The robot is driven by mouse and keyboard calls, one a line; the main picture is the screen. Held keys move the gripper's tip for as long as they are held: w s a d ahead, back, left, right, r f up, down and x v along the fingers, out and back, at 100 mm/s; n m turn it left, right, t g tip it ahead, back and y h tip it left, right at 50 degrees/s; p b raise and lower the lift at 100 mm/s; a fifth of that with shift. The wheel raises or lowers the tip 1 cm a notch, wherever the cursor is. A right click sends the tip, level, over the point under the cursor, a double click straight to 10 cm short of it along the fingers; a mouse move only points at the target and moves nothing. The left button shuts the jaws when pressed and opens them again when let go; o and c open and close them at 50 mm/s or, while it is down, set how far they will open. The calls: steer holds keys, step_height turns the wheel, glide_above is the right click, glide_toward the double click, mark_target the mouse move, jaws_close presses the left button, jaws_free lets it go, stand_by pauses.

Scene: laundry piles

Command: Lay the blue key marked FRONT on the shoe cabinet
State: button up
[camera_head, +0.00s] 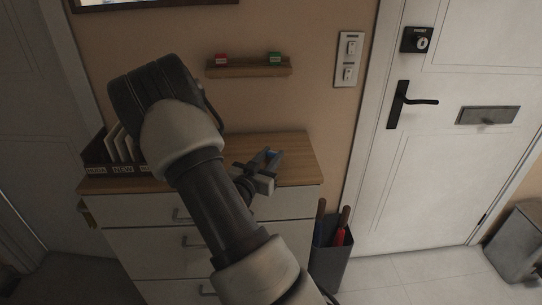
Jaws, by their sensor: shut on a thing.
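The shoe cabinet (300,150) has a brown wooden top and white drawers, and stands against the wall at the middle left. My gripper (266,160) is over the right part of its top. It is shut on a small blue thing, seemingly the blue key (272,155), of which only a little shows between the fingers. I cannot read any marking on it. I cannot tell whether it touches the top or is held just above it. My arm hides the middle of the cabinet.
A letter rack (110,160) with labelled slots stands on the cabinet's left end. A small wall shelf (248,70) holds a red item (221,58) and a green item (274,57). An umbrella bin (332,255) stands right of the cabinet, near a white door (440,160). The top's right end is bare.

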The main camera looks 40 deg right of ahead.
steer(key=o, duration=1.1)
steer(key=shift+a, duration=0.1)
steer(key=v, duration=1.7)
steer(key=shift+p, duration=0.4)
steer(key=shift+s+a+r, duration=0.1)
